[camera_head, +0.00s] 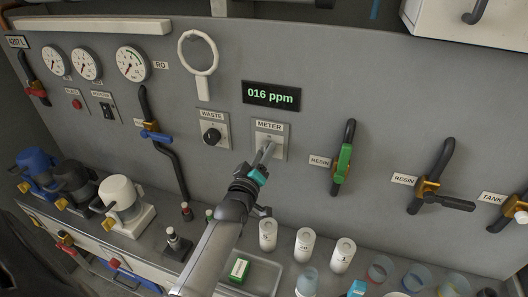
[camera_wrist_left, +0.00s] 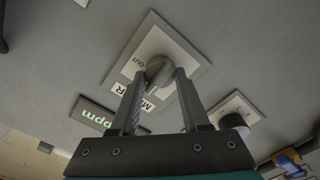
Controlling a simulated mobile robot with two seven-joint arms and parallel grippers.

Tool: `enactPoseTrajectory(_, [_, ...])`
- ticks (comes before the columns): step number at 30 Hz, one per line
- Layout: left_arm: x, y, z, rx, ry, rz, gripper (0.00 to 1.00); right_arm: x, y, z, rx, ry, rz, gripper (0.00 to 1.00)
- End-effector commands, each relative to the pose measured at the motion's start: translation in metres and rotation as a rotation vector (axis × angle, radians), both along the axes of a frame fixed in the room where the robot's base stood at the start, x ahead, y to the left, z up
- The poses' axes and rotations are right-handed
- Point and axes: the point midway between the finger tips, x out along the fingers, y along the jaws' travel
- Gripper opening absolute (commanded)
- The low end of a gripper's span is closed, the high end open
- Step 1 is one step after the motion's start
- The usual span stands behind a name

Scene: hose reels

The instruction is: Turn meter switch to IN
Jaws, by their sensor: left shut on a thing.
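The meter switch is on a pale plate labelled METER (camera_head: 280,142) on the grey panel, below the display. In the head view my left gripper (camera_head: 266,152) reaches up to it and covers most of its knob. In the left wrist view the grey knob (camera_wrist_left: 158,69) sits between the two fingers of my left gripper (camera_wrist_left: 162,82), which are shut on it. The word OUT shows on the plate (camera_wrist_left: 188,62) beside the knob; the IN mark cannot be made out. My right gripper is not in view.
The display (camera_head: 271,95) reads 016 ppm. A black WASTE knob (camera_head: 211,136) is left of the meter switch, and a green-handled resin valve (camera_head: 343,165) is to its right. White bottles (camera_head: 305,244) and a tray (camera_head: 262,279) stand on the counter below.

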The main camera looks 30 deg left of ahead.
Motion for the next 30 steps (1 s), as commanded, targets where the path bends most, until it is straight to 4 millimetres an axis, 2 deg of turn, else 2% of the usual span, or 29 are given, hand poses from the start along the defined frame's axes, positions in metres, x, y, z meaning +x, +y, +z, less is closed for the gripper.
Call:
enactPoseTrajectory(17, [0.0003,0.0006,0.0011,-0.032,-0.011,0.001,0.00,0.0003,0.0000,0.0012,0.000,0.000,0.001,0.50])
enactPoseTrajectory(18, [0.0003,0.0006,0.0011,-0.031,-0.011,0.001,0.51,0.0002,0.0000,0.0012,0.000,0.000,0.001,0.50])
enactPoseTrajectory(25, [0.0002,0.0005,0.0007,-0.029,-0.008,0.000,0.76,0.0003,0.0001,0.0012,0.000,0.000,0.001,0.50])
enactPoseTrajectory(30, [0.0000,0.0002,0.0004,-0.028,-0.008,0.000,0.76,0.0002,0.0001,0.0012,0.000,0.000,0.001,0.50])
